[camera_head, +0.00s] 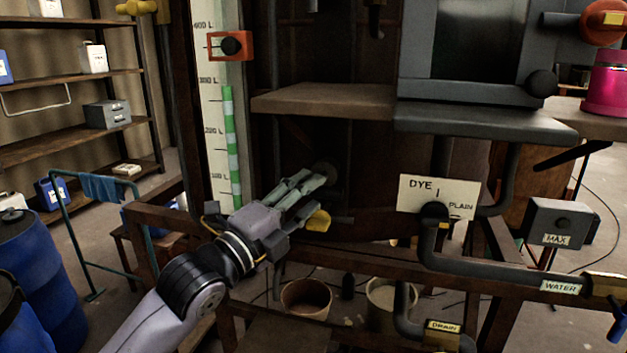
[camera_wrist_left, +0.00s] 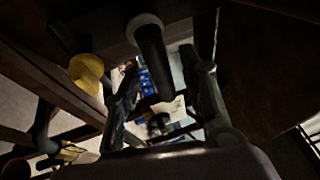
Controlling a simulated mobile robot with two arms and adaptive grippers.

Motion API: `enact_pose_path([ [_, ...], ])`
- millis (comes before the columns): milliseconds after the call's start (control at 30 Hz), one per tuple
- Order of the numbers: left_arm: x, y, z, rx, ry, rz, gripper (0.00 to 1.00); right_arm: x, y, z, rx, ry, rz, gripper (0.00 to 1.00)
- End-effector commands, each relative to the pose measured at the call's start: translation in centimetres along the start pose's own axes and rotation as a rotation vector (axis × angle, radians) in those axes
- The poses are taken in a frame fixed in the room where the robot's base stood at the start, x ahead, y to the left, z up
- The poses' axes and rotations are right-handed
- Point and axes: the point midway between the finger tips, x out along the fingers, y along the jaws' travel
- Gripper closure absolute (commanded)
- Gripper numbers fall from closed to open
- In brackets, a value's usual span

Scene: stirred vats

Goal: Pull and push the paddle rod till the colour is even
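The vat (camera_head: 370,190) is a dark brown body behind a rusty frame. A dark rod (camera_wrist_left: 153,62) with a pale ring at its base stands out in the left wrist view; it looks like the paddle rod. Its round collar (camera_head: 326,172) shows dimly in the head view. My left gripper (camera_head: 312,182) is at the vat's front, its fingers pointing toward that collar. In the left wrist view its fingers (camera_wrist_left: 165,95) stand apart on both sides of the rod, with gaps visible. The liquid's colour cannot be seen. My right gripper is not in view.
A yellow knob (camera_head: 318,221) sits close beside the left gripper. A striped level gauge (camera_head: 230,145) stands left. A "DYE / PLAIN" sign (camera_head: 437,196), a "WATER" pipe (camera_head: 510,272) and a "MAX" box (camera_head: 556,225) are right. Buckets (camera_head: 306,299) stand below; blue barrels (camera_head: 35,260) are far left.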

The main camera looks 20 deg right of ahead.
Motion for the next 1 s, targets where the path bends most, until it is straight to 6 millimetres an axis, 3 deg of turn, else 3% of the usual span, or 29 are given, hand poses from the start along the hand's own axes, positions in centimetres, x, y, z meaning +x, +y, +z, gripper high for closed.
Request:
enact_pose_path([
  [200,2.0,-0.1,0.0,-0.001,-0.001,0.000,0.61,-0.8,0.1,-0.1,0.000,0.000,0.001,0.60],
  [533,2.2,0.1,0.1,0.001,-0.001,0.000,0.61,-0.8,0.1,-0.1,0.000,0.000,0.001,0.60],
  [1000,2.2,0.0,0.1,0.000,-0.001,-0.001,0.92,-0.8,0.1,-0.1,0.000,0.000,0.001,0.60],
])
